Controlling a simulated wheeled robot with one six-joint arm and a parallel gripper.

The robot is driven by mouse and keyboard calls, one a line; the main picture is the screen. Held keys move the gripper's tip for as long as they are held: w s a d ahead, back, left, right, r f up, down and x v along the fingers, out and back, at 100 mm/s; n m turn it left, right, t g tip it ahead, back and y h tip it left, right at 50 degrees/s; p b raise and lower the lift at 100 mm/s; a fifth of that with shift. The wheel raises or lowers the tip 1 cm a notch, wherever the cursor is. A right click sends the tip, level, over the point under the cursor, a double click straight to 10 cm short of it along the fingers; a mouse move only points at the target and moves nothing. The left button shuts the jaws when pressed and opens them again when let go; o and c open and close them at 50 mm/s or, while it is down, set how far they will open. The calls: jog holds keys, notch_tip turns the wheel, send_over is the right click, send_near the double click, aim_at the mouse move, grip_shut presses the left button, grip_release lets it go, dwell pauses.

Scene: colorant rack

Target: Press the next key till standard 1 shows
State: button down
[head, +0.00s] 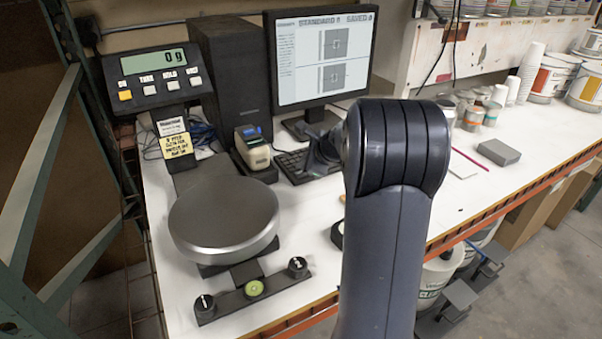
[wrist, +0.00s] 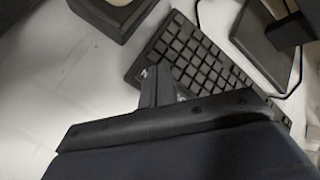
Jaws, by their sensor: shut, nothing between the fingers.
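The monitor (head: 322,55) stands at the back of the bench in the head view. Its heading reads "STANDARD" with a digit too blurred to read surely, and "SAVED 0". The black keyboard (head: 290,160) lies in front of it, partly hidden by my gripper (head: 318,158). In the wrist view the keyboard (wrist: 205,62) runs diagonally from upper left to lower right. My gripper (wrist: 155,75) is shut and empty, its tips over or at the keyboard's near left end. I cannot tell whether they touch a key. Key labels are not readable.
A small handheld-type instrument (head: 253,150) in a dark cradle stands left of the keyboard. A scale with a round pan (head: 224,215) is at the front left. A grey box (head: 498,152) and several cans are to the right.

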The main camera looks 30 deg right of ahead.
jog(key=shift+f+b, duration=0.3)
jog(key=shift+f, duration=0.3)
dwell(0.5)
dwell(0.3)
jog(key=shift+r+p, duration=0.8)
notch_tip(320, 180, up, 5)
jog(key=p, duration=0.4)
dwell(0.5)
jog(key=shift+a+p, duration=0.15)
jog(key=shift+p, duration=0.2)
